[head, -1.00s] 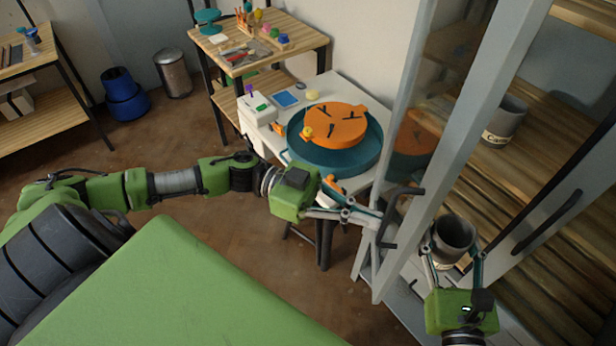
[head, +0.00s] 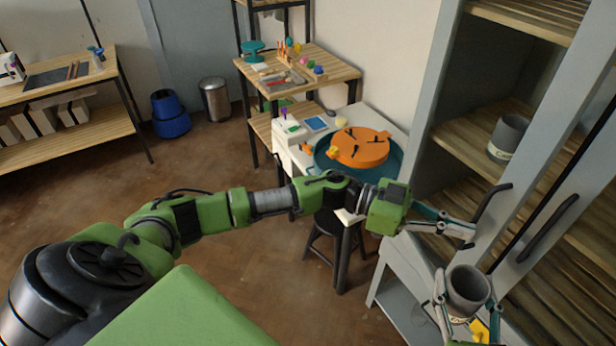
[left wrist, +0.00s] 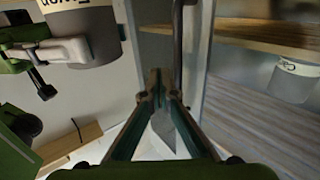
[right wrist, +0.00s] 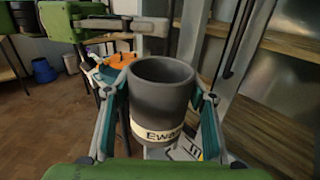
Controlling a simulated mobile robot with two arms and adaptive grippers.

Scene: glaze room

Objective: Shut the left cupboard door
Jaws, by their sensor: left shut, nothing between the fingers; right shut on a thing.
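The left cupboard door (head: 535,150) has a pale grey frame with a clear pane and a dark bar handle (head: 487,208). It now stands nearly in line with the right door (head: 585,185); I cannot tell whether it is fully shut. My left gripper (head: 472,238) is shut and empty, its tips by the lower end of the left handle. The left wrist view shows the tips (left wrist: 158,88) close to the door's frame (left wrist: 198,60); contact is unclear. My right gripper (right wrist: 165,115) is shut on a dark grey mug (right wrist: 160,85) with a pale name label, held upright before the cupboard.
Another grey mug (head: 508,135) stands on a cupboard shelf behind the pane. Left of the cupboard are a potter's wheel with an orange disc (head: 360,147), a dark stool (head: 325,235) and a wooden shelf table (head: 335,68). The floor at left is open.

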